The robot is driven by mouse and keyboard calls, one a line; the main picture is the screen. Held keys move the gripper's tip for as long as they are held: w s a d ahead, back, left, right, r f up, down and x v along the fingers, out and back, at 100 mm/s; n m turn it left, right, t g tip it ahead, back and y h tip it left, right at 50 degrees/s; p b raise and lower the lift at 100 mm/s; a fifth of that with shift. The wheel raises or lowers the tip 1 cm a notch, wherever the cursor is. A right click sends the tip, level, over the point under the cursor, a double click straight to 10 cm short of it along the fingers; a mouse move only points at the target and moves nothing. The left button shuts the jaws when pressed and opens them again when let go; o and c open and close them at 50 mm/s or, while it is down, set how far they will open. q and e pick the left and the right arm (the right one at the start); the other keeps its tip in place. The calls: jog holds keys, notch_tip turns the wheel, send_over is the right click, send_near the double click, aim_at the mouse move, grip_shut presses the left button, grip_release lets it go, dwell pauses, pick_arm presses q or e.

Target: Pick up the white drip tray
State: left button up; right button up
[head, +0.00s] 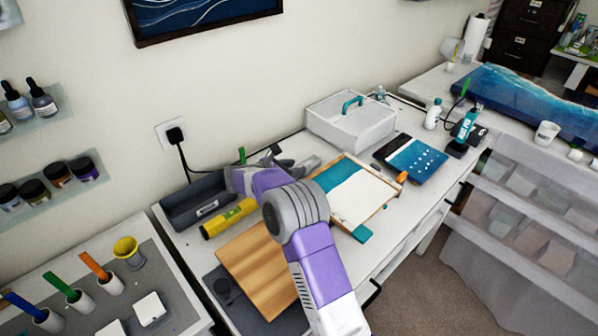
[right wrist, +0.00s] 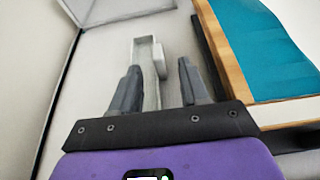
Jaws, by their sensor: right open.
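A narrow pale grey-white tray (right wrist: 143,52), which I take to be the drip tray, lies on the white table in the right wrist view. It has a raised rim and a small block-like part on its right side. My right gripper (right wrist: 159,85) is open, with its near end of the tray between the two grey fingers. I cannot tell whether either finger touches it. In the head view my right gripper (head: 296,164) is low over the table's back part, and it and my arm hide most of the tray. My left gripper is not in view.
A wood-framed panel with teal paint (head: 362,197) lies close right of the gripper. A white box with a teal handle (head: 345,125) stands behind it. A dark grey bin (head: 196,200) and a yellow tube (head: 228,217) lie left. A wooden board (head: 258,268) is in front.

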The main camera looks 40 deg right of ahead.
aim_at(303, 165)
jog(key=shift+w+d+f, duration=0.15)
jog(key=shift+d+f, duration=0.15)
jog(key=shift+d, duration=0.05)
jog(key=b+x, duration=0.1)
jog(key=x, duration=0.5)
jog(key=shift+d+b, duration=0.35)
jog(key=shift+w, duration=0.1)
grip_shut()
